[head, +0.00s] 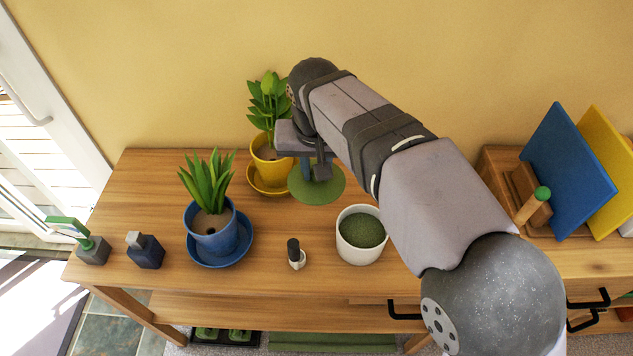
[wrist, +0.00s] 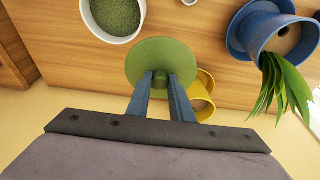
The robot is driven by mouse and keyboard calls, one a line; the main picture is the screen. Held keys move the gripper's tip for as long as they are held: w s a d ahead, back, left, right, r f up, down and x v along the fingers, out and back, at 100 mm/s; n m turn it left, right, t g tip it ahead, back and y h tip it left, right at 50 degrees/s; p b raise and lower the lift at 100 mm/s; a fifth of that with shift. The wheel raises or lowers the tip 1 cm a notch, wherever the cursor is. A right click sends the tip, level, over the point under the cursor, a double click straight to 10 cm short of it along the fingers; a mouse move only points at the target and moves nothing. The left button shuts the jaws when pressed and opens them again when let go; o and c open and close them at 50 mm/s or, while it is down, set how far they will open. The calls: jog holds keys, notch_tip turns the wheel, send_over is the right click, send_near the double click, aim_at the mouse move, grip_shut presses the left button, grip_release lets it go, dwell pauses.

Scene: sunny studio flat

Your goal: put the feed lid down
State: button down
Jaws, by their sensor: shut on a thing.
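The feed lid is a round green disc (head: 328,187) with a small knob. My gripper (head: 316,176) is shut on the knob, seen between the two blue fingers in the wrist view (wrist: 160,82). The lid (wrist: 163,52) looks level, just right of the yellow pot in the head view. I cannot tell whether it touches the tabletop. The white feed tub (head: 361,238) stands open in front of it and to the right, filled with green grains; it also shows in the wrist view (wrist: 138,22).
A yellow pot (head: 268,160) with a plant stands close left of the lid. A blue pot (head: 212,232) on a saucer, a small dark-topped bottle (head: 296,254), a dark blue bottle (head: 145,250) and a green-handled tool (head: 85,243) stand on the wooden table (head: 145,190). Boards (head: 556,158) lean at right.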

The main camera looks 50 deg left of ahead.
jog(key=shift+r, duration=1.4)
jog(key=shift+w, duration=0.1)
jog(key=shift+w+d+r, duration=0.15)
jog(key=shift+w, duration=0.15)
jog(key=w+d+f+m+p, duration=0.2)
jog(key=w+d+f, duration=0.15)
jog(key=w, duration=0.25)
jog(key=w+d+f+m+h+p, duration=0.1)
jog(key=w+d+f, duration=0.1)
jog(key=w+d, duration=0.3)
jog(key=w+d+f+m+p, duration=0.2)
jog(key=w+d, duration=0.1)
jog(key=w, duration=0.4)
jog(key=w+a+n, duration=0.2)
jog(key=n, duration=0.1)
jog(key=w+a+n+y, duration=0.1)
jog(key=a+n, duration=0.1)
jog(key=shift+w+a+f, duration=0.1)
jog(key=shift+f, duration=0.15)
jog(key=shift+f, duration=0.1)
